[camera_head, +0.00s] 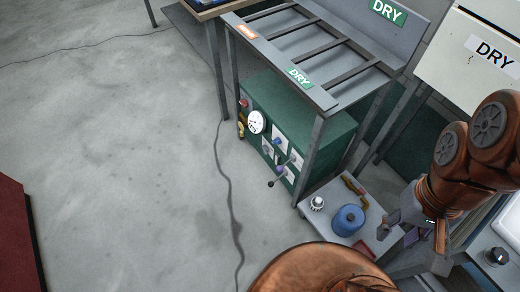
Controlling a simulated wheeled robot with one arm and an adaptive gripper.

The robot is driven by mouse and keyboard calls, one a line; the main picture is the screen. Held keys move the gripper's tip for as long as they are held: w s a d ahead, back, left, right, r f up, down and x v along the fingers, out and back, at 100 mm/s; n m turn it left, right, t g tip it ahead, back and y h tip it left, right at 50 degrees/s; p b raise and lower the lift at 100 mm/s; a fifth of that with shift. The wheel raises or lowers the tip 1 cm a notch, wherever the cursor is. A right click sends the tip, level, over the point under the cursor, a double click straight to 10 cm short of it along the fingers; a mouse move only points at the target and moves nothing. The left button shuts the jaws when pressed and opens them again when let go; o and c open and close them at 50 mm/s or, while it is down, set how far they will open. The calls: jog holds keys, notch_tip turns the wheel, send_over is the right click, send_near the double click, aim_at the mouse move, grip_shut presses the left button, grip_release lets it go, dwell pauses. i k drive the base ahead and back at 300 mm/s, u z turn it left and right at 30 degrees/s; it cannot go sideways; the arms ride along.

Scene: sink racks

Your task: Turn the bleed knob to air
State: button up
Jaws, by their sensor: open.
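A green cabinet (318,137) stands under the grey rack, with controls on its left-facing front. A white dial gauge (256,122) sits near its upper left. Lower right of the gauge are small white plates with blue-purple knobs, an upper knob (278,141) and a lower knob (288,174). I cannot tell which control is the bleed knob, and no "air" marking is readable. My gripper (410,238) is open at the lower right, well apart from the cabinet front.
A low grey shelf (317,226) holds a blue cylinder (348,220), a small white knobbed item (317,203) and a brass-and-red piece (354,186). A rack leg (309,160) stands before the cabinet. A cable (228,180) crosses the floor. The floor to the left is mostly clear.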

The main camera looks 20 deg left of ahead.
aim_at(265, 148)
jog(key=u, duration=0.55)
jog(key=k, duration=1.25)
jog(key=u, duration=1.15)
jog(key=i, duration=1.05)
jog(key=u, duration=0.35)
jog(key=i, duration=1.15)
jog(key=z, duration=0.4)
